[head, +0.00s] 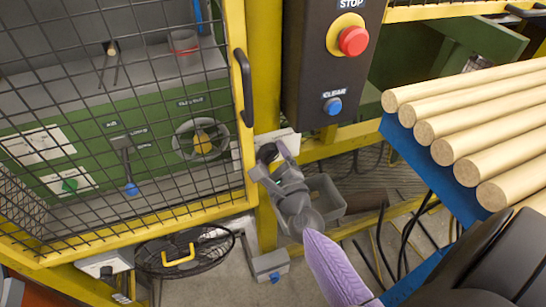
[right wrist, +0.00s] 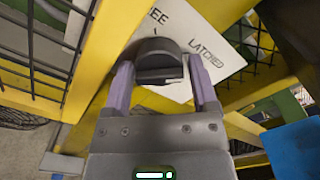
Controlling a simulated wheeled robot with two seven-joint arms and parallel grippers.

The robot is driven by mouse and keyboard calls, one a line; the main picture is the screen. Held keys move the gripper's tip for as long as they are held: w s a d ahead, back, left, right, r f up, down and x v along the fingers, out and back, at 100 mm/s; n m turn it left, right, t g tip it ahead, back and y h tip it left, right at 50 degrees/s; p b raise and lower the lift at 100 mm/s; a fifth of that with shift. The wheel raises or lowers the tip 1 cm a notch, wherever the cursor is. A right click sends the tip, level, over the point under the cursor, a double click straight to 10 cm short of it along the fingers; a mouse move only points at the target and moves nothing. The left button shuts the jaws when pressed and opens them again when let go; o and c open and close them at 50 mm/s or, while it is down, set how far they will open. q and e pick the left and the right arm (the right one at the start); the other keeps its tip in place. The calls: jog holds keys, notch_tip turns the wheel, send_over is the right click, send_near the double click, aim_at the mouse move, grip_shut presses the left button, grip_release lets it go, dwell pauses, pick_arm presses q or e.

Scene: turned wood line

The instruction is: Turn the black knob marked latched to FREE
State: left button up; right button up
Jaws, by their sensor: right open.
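The black knob (right wrist: 158,58) sits on a white plate (right wrist: 205,28) on the yellow frame. In the right wrist view the plate reads LATCHED at right and a partly cut-off word ending in EE at upper left. Which word the knob points to is unclear. My right gripper (right wrist: 160,80) is open, with one lilac finger on each side of the knob; whether they touch it I cannot tell. In the head view my right gripper (head: 272,164) is at the knob (head: 267,153) and partly hides the plate. My left gripper is not in view.
A yellow mesh door (head: 110,120) with a black handle (head: 243,88) is left of the knob. Above is a dark control box (head: 318,80) with a red stop button (head: 353,41) and a blue clear button (head: 332,106). Wooden rods (head: 470,120) lie at right. A grey bin (head: 325,190) is below.

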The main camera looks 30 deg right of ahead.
jog(key=c, duration=0.8)
jog(key=shift+c, duration=1)
jog(key=shift+r+n+p, duration=0.1)
jog(key=shift+n+p, duration=0.3)
jog(key=shift+n, duration=0.8)
jog(key=n+p, duration=0.1)
jog(key=n, duration=0.2)
jog(key=shift+r+n, duration=0.1)
jog(key=shift+n, duration=0.2)
jog(key=n+p, duration=0.3)
jog(key=n, duration=0.3)
jog(key=shift+r, duration=0.1)
jog(key=n+p, duration=0.1)
jog(key=n, duration=0.3)
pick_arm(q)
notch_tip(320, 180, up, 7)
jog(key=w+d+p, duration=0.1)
pick_arm(e)
jog(key=shift+n, duration=0.9)
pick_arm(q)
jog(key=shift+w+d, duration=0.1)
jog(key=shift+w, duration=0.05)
pick_arm(e)
jog(key=shift+n, duration=0.3)
